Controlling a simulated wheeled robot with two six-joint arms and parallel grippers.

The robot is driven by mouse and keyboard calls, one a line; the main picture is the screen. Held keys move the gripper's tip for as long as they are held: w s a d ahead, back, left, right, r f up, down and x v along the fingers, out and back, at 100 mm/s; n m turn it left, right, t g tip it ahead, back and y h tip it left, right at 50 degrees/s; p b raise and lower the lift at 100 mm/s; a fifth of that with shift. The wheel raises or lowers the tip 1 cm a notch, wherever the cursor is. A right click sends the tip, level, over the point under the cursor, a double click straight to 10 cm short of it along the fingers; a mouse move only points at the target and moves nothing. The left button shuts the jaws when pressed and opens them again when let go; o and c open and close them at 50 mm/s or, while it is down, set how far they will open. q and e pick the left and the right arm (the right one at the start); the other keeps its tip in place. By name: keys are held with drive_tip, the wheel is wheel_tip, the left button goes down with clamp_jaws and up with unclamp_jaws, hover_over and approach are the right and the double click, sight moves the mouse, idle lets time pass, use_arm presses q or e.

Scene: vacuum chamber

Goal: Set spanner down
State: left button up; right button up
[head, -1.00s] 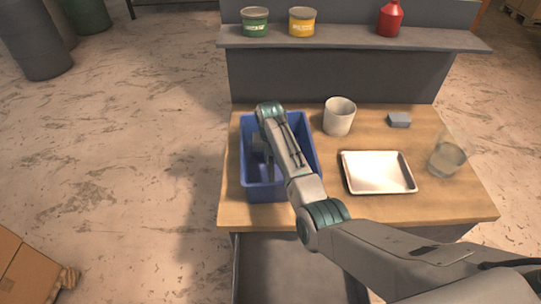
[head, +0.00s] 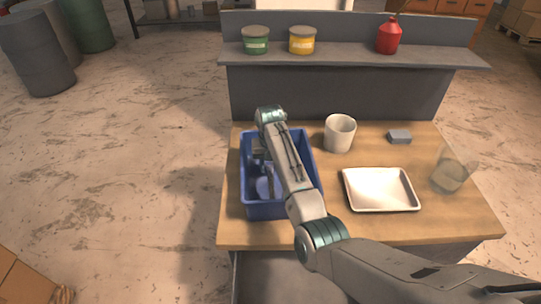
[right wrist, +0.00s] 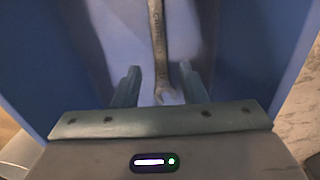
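The spanner (right wrist: 158,45) is a grey metal tool in the right wrist view. It runs lengthwise between the two fingers of my right gripper (right wrist: 158,86), with its open jaw toward the palm. Gaps show on both sides of it, so the gripper is open around it and not clamping. In the head view my right gripper (head: 262,160) points down into the blue bin (head: 311,170) on the bench, partly hidden by my arm. The spanner cannot be made out clearly there. My left gripper is not in view.
The wooden bench (head: 335,222) also holds a white cup (head: 340,134), a metal tray (head: 381,189), a clear glass (head: 449,171) and a grey-blue block (head: 399,137). A shelf (head: 350,55) with a green tin (head: 256,41), a yellow tin (head: 302,41) and a red bottle (head: 389,37) stands behind.

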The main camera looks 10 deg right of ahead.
sight(271, 180)
wheel_tip(271, 180, up, 8)
drive_tip(key=b, duration=0.2)
drive_tip(key=shift+f, duration=0.15)
drive_tip(key=shift+s+f, duration=0.1)
